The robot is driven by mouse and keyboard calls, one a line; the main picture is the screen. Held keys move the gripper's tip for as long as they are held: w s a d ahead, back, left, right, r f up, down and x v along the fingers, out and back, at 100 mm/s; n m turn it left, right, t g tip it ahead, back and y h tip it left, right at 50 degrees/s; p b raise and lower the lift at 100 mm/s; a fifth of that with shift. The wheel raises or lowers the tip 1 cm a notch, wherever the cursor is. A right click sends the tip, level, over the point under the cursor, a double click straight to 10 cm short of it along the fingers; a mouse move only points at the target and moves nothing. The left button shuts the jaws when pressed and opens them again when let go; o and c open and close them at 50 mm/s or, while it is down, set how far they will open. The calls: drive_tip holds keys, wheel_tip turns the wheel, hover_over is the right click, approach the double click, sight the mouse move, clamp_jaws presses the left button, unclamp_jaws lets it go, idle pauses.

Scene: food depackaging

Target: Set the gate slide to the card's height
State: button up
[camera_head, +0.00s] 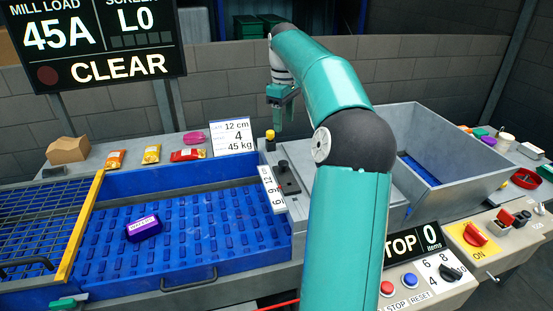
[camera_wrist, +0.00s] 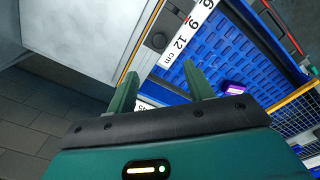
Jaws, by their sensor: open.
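The card (camera_head: 232,137) stands behind the blue belt and reads 12 cm, 4 and 45 kg. The gate slide, with a black knob (camera_head: 288,180), sits on the grey housing right of the belt. Beside it is a white scale (camera_head: 271,189) marked 6, 9 and 12. In the wrist view the knob (camera_wrist: 158,40) and the scale (camera_wrist: 185,35) lie beyond the fingers; the exact setting is too small to tell. My gripper (camera_head: 281,104) is open and empty above the back of the housing, apart from the knob. Its two fingers also show in the wrist view (camera_wrist: 161,86).
A purple package (camera_head: 144,228) lies on the blue belt (camera_head: 240,240). Several food packs (camera_head: 151,154) lie on the back ledge. A yellow-topped post (camera_head: 270,139) stands near my gripper. A grey hopper (camera_head: 455,165) and a control panel (camera_head: 430,270) are at right.

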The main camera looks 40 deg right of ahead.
sight(283, 162)
wheel_tip(283, 162, down, 14)
drive_tip(key=shift+w, duration=0.1)
idle(0.5)
drive_tip(key=shift+c, duration=0.4)
drive_tip(key=shift+d, duration=0.1)
clamp_jaws()
